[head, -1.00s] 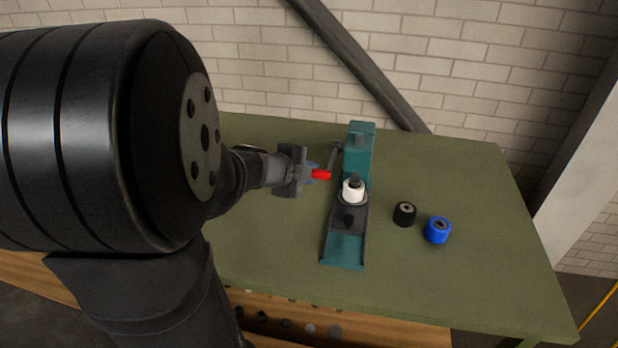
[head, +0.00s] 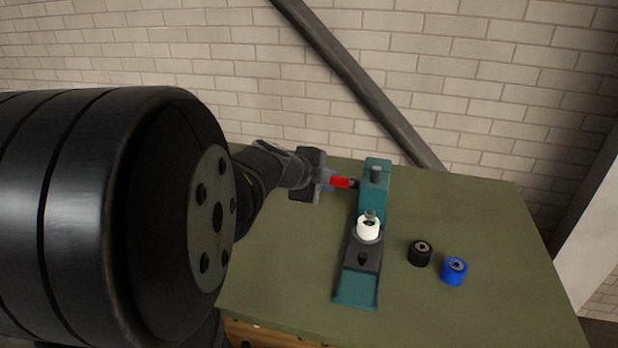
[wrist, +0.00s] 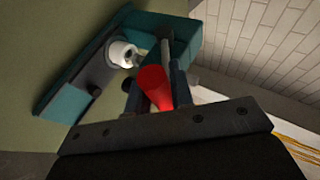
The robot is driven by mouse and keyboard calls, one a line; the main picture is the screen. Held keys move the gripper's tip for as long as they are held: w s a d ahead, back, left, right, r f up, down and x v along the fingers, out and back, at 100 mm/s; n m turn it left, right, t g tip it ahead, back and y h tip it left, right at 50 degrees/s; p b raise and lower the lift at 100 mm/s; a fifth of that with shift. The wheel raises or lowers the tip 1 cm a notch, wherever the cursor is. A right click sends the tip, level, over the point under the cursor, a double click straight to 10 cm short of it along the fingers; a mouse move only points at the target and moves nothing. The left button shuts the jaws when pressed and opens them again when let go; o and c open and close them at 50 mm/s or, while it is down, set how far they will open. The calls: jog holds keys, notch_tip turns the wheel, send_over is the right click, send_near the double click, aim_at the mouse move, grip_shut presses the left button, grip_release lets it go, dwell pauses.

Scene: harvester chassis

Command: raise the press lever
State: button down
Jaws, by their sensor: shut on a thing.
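The teal press (head: 374,190) stands on the green table, with its dark base running toward the front. Its lever ends in a red handle (head: 341,182), which sticks out to the left of the press column. My gripper (head: 328,181) is shut on the red handle, left of the column. In the wrist view, the red handle (wrist: 155,88) sits between the two fingers. A white roller (head: 368,230) stands upright on the press base under the ram, and a gap shows between the ram tip and its top. The white roller also shows in the wrist view (wrist: 121,52).
A black roller (head: 420,253) and a blue roller (head: 453,270) stand on the green table (head: 480,215) to the right of the press. A brick wall with a dark slanted beam (head: 350,75) rises behind. The table's right side is clear.

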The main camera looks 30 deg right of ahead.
dwell(0.4)
jog(key=c, duration=1.3)
grip_release()
jog(key=v, duration=1.2)
jog(key=shift+s+d, duration=0.1)
jog(key=x, duration=1.2)
